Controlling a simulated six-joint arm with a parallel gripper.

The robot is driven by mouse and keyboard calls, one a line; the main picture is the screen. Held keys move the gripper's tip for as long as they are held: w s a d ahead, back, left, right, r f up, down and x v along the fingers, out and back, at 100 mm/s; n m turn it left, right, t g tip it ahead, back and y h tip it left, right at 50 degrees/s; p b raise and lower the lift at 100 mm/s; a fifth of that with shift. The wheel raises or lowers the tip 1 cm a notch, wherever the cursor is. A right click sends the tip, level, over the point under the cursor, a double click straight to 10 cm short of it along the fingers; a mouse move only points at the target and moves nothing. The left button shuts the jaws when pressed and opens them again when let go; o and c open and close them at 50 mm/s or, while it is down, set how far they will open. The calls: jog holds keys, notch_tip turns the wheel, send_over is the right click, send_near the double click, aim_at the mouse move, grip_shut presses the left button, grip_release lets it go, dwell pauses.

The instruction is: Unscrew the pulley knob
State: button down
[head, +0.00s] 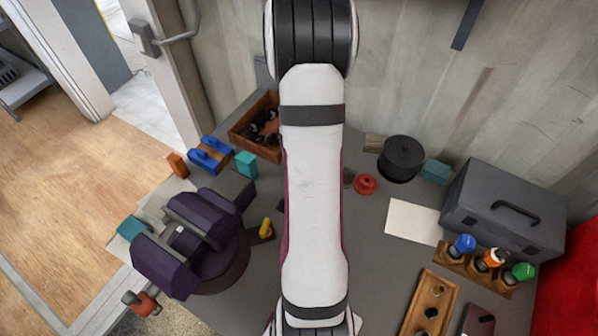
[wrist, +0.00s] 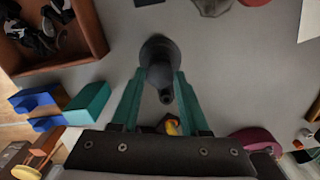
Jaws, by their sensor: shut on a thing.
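My gripper (wrist: 161,80), with two teal fingers, shows in the wrist view and is shut on a dark knob-shaped part (wrist: 158,48). The part has a wide rounded top and a narrow stub pointing toward the palm. It appears held clear of the grey bench; I cannot tell for sure whether it is the pulley knob. In the head view my white arm hides the gripper and the held part. A purple machine with blocky arms (head: 165,268) stands on a round base at the left of the bench.
A wooden bin of dark parts (head: 243,132), blue blocks (head: 211,154) and a teal block (head: 246,164) are at the back left. A yellow piece (head: 265,228) sits near the arm. A red knob (head: 365,184), black pot (head: 401,156) and grey toolbox (head: 508,208) are right.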

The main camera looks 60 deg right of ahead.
jog(key=shift+c, duration=1.7)
grip_release()
jog(key=shift+c, duration=0.9)
